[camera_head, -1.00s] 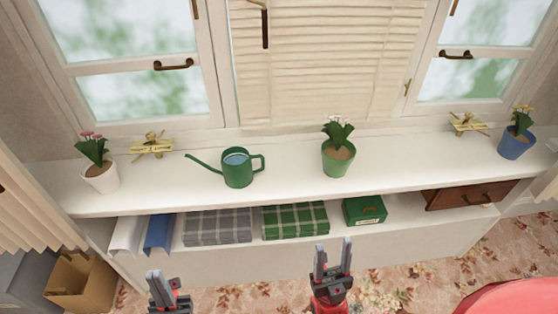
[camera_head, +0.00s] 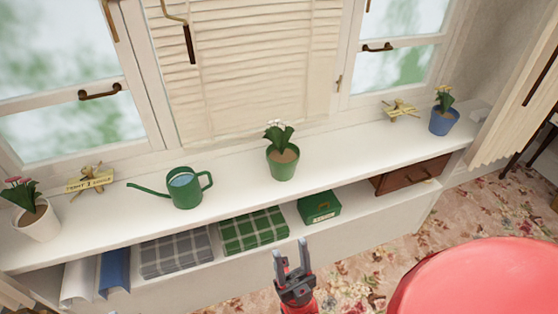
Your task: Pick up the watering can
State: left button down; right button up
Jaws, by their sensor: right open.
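A green watering can (camera_head: 186,190) stands upright on the white windowsill shelf (camera_head: 235,192), left of the middle. Its spout points left and its handle is on the right. Its open top shows a light blue inside. My right gripper (camera_head: 291,256) is open and empty in front of the shelf, below and to the right of the can and well apart from it. My left gripper is out of view.
A green flowerpot (camera_head: 283,165) stands right of the can; a white pot (camera_head: 38,221) and yellow plane-like ornament (camera_head: 90,179) stand left. Folded cloths (camera_head: 252,232) and a green box (camera_head: 319,207) lie on the lower shelf. A red round surface (camera_head: 475,285) is at lower right.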

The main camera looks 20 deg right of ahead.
aim_at(183, 184)
jog(key=i+l+u, duration=0.2)
jog(key=l, duration=0.45)
jog(key=l+u, duration=0.25)
jog(key=l, duration=0.35)
